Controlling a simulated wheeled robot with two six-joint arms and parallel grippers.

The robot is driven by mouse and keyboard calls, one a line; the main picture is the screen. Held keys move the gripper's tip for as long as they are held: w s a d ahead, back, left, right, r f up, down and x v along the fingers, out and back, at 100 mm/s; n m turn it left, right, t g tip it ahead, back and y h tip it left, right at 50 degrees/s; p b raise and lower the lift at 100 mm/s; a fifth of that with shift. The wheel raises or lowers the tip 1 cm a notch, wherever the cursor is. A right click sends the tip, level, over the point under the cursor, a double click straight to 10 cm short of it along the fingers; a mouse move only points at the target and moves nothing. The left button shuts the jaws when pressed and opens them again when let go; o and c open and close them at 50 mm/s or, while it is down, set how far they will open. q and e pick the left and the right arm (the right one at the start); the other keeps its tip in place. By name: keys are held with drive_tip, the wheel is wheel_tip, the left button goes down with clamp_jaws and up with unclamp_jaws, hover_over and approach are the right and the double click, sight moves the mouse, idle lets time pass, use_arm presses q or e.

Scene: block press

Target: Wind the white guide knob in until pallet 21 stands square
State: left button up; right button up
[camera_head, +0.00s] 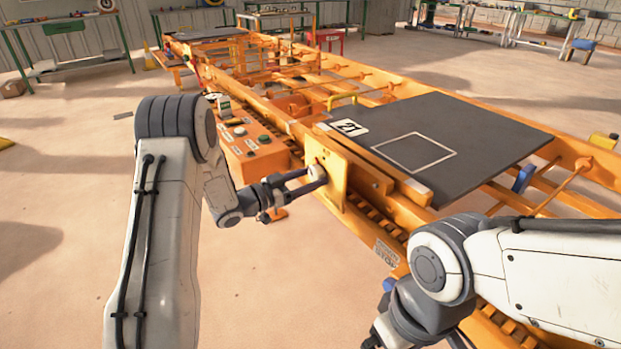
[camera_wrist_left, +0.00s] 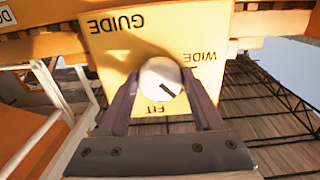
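The white guide knob (camera_head: 318,172) sits on a yellow plate (camera_head: 330,160) on the near side of the orange frame. In the left wrist view the knob (camera_wrist_left: 163,84) has a black mark pointing between the words WIDE and FIT, which appear upside down. My left gripper (camera_wrist_left: 162,78) has a finger on each side of the knob, tips against it. It also shows in the camera_head view (camera_head: 312,178). Pallet 21 (camera_head: 480,140) is a dark grey plate lying on the frame beside an orange guide bar (camera_head: 375,165); I cannot tell whether it stands exactly square.
An orange control box (camera_head: 255,150) with buttons stands left of the plate, close to my left arm. My right arm is at lower right, its gripper mostly cut off. Another dark plate (camera_head: 210,34) lies at the frame's far end. Open floor lies left.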

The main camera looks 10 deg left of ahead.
use_arm(q)
drive_tip(key=shift+c, duration=0.7)
drive_tip(key=shift+f+m+b, duration=0.15)
drive_tip(key=shift+m+b, duration=0.3)
drive_tip(key=shift+m, duration=0.25)
drive_tip(key=shift+m+b, duration=0.35)
drive_tip(key=shift+m, duration=0.55)
drive_tip(key=o, duration=1.4)
drive_tip(key=shift+c, duration=0.2)
drive_tip(key=shift+a, duration=0.1)
